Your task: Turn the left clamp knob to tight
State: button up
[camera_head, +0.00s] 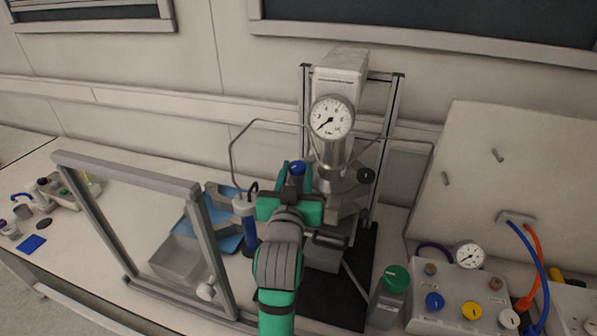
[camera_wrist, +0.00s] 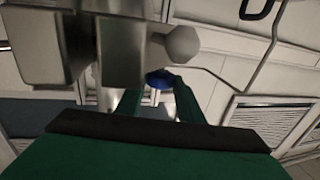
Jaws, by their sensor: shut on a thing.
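The pressure reactor (camera_head: 334,150) stands upright in a metal frame, with a dial gauge (camera_head: 331,118) on its front. A blue knob (camera_head: 297,168) is at the left side of the reactor head. My gripper (camera_head: 297,174) reaches it from the front, its green fingers shut on the knob from either side. The wrist view also shows the blue knob (camera_wrist: 158,76) between the fingertips (camera_wrist: 157,88). A black knob (camera_head: 366,175) with a light mark is on the right side. My gripper and arm hide part of the reactor's lower left; the blue knob's mark cannot be read.
A framed clear shield (camera_head: 130,174) stands at left, with a blue tray (camera_head: 228,240) behind it. Thin metal tubing (camera_head: 262,122) arches beside the reactor. A control box (camera_head: 455,308) with coloured knobs and a tilted panel (camera_head: 520,170) are at right.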

jog(key=shift+w+a+m+g+h, duration=0.1)
jog(key=shift+m+g+h, duration=0.15)
jog(key=shift+m+h, duration=0.55)
jog(key=shift+s+a+m+g+h, duration=0.15)
jog(key=shift+m+g+h, duration=0.25)
jog(key=shift+h, duration=0.65)
jog(key=shift+w+a+m+g+h, duration=0.1)
jog(key=shift+w+m+g+h, duration=0.05)
jog(key=shift+m+h, duration=0.7)
jog(key=shift+h, duration=0.4)
jog(key=o, duration=0.8)
jog(key=shift+r, duration=0.1)
